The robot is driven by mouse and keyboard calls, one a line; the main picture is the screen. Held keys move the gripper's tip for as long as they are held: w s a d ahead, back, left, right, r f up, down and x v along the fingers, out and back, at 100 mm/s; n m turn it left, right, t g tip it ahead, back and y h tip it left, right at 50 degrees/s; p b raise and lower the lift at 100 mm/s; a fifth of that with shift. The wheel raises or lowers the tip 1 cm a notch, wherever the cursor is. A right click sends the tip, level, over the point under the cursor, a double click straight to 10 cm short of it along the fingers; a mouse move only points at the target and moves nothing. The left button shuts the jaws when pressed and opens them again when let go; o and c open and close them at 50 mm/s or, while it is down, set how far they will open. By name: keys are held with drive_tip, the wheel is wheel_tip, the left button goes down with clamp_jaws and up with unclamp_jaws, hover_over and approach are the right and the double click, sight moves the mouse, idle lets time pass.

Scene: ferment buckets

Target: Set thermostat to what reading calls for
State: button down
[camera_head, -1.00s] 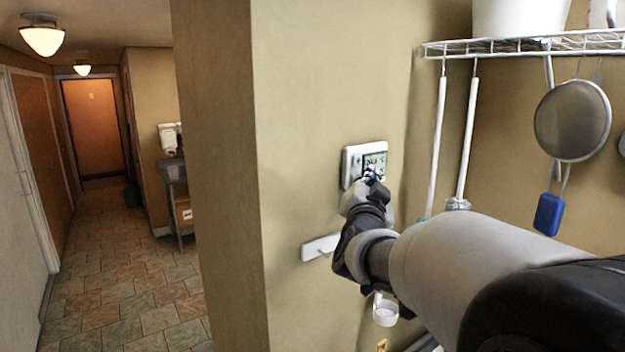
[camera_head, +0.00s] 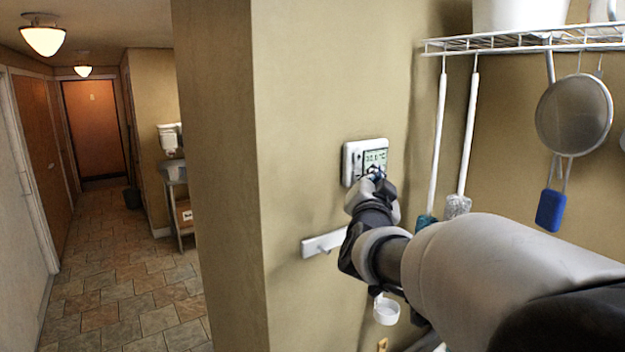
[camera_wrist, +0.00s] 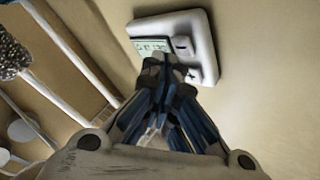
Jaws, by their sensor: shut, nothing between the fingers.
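The thermostat (camera_head: 351,165) is a white box on the beige wall, with a grey display at its upper right in the head view. The display seems to read about 30.0 °C, but the digits are blurred. In the wrist view the gripper tips (camera_wrist: 166,65) overlap the thermostat's lower edge. I cannot tell whether they touch a button.
A white hook rail (camera_head: 320,244) is on the wall below left. At right, a wire shelf (camera_head: 450,47) holds white containers; long-handled brushes, a strainer (camera_head: 574,115) and a blue sponge (camera_head: 551,210) hang under it.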

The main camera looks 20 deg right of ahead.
drive_tip(key=shift+s, duration=0.1)
drive_tip(key=s+b, duration=0.1)
drive_tip(key=s+d+b, duration=0.1)
drive_tip(key=s, duration=0.1)
drive_tip(key=s+b, duration=0.1)
drive_tip(key=shift+s+d, duration=0.3)
drive_tip(key=shift+d, duration=0.05)
idle(0.6)
drive_tip(key=s+a+f+n+g+y+b, duration=0.2)
drive_tip(key=s+a+f+n+y+b, duration=0.25)
drive_tip(key=a+f, duration=0.6)
drive_tip(key=s+a+f+n+g+y+b, duration=0.2)
drive_tip(key=s+a+f+n+g+b, duration=0.1)
drive_tip(key=s+f, duration=1)
drive_tip(key=s+a+f+n+g+y+b, duration=0.1)
drive_tip(key=s+a+f+n+g+b, duration=0.2)
drive_tip(key=s+f, duration=1.1)
wheel_tip(320, 180, down, 4)
drive_tip(key=n+g+b, duration=0.2)
drive_tip(key=g+b, duration=0.1)
drive_tip(key=g, duration=0.2)
drive_tip(key=shift+s+a+y, duration=0.15)
drive_tip(key=shift+a+y, duration=0.05)
drive_tip(key=shift+y, duration=0.15)
